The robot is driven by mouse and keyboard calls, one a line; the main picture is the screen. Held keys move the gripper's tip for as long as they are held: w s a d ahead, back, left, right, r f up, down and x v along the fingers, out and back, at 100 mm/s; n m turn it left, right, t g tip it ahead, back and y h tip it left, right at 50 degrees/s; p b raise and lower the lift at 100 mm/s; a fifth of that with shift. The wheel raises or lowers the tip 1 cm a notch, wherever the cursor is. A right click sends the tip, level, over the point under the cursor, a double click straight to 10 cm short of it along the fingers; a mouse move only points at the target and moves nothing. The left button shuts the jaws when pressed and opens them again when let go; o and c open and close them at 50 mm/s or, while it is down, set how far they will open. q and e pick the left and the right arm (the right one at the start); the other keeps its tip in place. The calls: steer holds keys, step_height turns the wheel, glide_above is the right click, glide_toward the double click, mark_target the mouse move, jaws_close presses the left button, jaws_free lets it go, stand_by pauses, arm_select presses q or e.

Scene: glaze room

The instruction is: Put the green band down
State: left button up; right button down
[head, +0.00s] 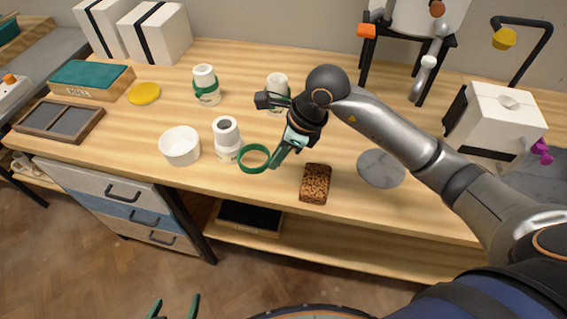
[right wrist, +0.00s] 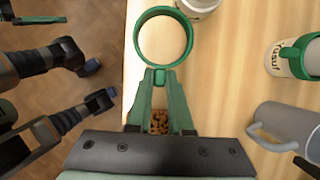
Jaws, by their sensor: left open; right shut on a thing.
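The green band (head: 241,160) is a thin round ring, held level by one side in my right gripper (head: 275,160). In the right wrist view the band (right wrist: 136,38) shows whole and empty, beyond the closed green fingertips (right wrist: 160,77). It is over the wooden worktop (head: 245,185), just right of a white cup with no band around it (head: 227,134). I cannot tell whether the band touches the worktop. My left gripper (head: 174,309) is open and empty at the bottom edge, low in front of the bench.
A white cup wearing a green band (head: 204,76) stands farther back; another (head: 277,80) is partly behind my right arm. A white bowl (head: 180,147) is left, a brown speckled block (head: 315,184) and grey disc (head: 381,168) right. Worktop in front of the band is clear.

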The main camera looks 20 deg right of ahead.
mark_target(278, 173)
steer(key=shift+w+d+f, duration=0.35)
steer(key=shift+d+f, duration=0.25)
steer(key=shift+f, duration=0.25)
steer(key=f, duration=0.3)
steer(key=shift+w+d+f, duration=0.1)
steer(key=shift+d+f, duration=0.05)
steer(key=shift+d, duration=0.1)
steer(key=shift+f, duration=0.15)
steer(key=shift+f, duration=0.1)
steer(key=shift+f, duration=0.15)
steer(key=c, duration=0.8)
jaws_free()
steer(key=shift+c, duration=0.2)
steer(key=shift+r, duration=0.3)
steer(key=v, duration=1.2)
steer(key=shift+p, duration=0.3)
